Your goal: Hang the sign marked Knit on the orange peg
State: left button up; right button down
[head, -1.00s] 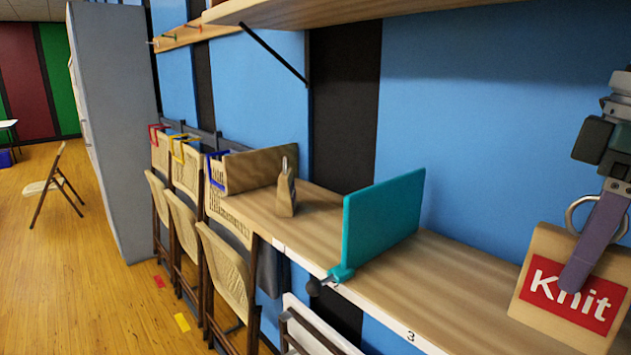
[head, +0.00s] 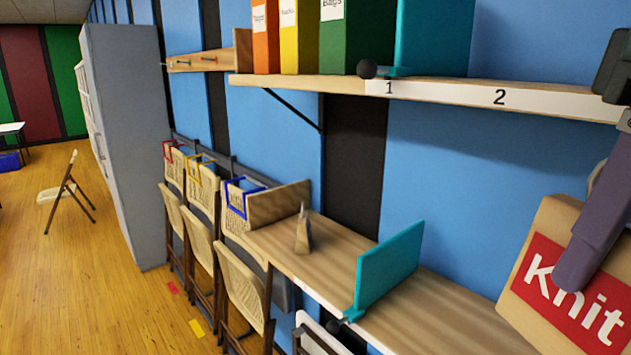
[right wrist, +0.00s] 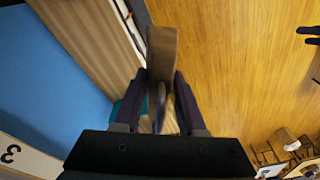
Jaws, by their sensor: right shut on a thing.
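The sign marked Knit (head: 535,240) is a wooden tag with a red label and white letters, at the right of the head view, tilted. My right gripper (head: 575,278) is shut on it and holds it up near the lower shelf; one purple finger covers part of the word. In the right wrist view the sign (right wrist: 162,48) stands edge-on between the fingers. An orange-looking peg (head: 209,59) shows there, small. My left gripper is absent from the head view; a dark two-pronged shape at the wrist view's right edge may be it.
An upper shelf (head: 440,88) holds coloured binders and a teal bookend (head: 435,35). The lower shelf (head: 340,262) holds another teal bookend (head: 390,265) and a small wooden tag (head: 303,232). Folding chairs (head: 240,285) stand below.

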pick_arm(q)
notch_tip(320, 180, up, 9)
jog(key=p, duration=0.6)
jog(key=shift+a+f, duration=0.2)
pick_arm(e)
jog(key=s+a+r+m, duration=0.1)
jog(key=s+r+m, duration=0.2)
jog(key=r, duration=0.6)
jog(key=s, duration=0.2)
jog(key=shift+s+r+h, duration=0.15)
jog(key=shift+s+h, duration=0.15)
jog(key=shift+s, duration=0.1)
